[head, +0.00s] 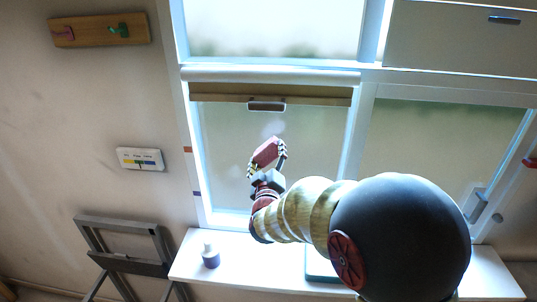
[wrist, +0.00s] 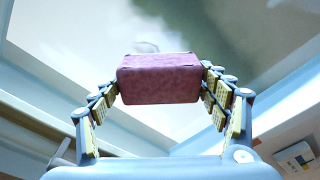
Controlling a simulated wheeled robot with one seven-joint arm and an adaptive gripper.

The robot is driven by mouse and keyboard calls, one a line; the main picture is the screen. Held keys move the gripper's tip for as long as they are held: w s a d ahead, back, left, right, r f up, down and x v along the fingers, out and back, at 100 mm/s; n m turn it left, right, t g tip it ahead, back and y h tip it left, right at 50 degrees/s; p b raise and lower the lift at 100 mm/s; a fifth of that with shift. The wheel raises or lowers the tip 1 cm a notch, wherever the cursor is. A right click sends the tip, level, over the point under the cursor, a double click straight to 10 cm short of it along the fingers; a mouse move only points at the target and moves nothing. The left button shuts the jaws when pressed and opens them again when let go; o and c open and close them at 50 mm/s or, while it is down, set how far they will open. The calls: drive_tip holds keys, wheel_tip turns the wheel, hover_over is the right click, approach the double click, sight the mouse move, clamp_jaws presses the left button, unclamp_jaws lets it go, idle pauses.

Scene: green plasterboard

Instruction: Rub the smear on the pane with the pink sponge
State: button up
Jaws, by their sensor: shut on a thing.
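My gripper (head: 267,153) is shut on the pink sponge (head: 265,151), in front of the middle window pane (head: 318,150). In the wrist view the sponge (wrist: 158,79) is a dark pink block, its two ends between the yellow-padded fingers. A pale, whitish smear (head: 272,129) shows on the pane just above the sponge in the head view. It also shows in the wrist view (wrist: 146,47), just beyond the sponge's upper edge and partly hidden by it. I cannot tell whether the sponge touches the glass.
A rolled blind (head: 270,76) with a wooden bar and a handle (head: 266,105) hangs above. A white sill (head: 240,262) below holds a bottle (head: 210,256) at left. A folding chair (head: 125,250) stands at the left wall, under a small white panel (head: 140,159).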

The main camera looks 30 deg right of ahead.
drive_tip(key=shift+v, duration=1.5)
drive_tip(key=shift+a+r, duration=0.1)
drive_tip(key=shift+r, duration=0.05)
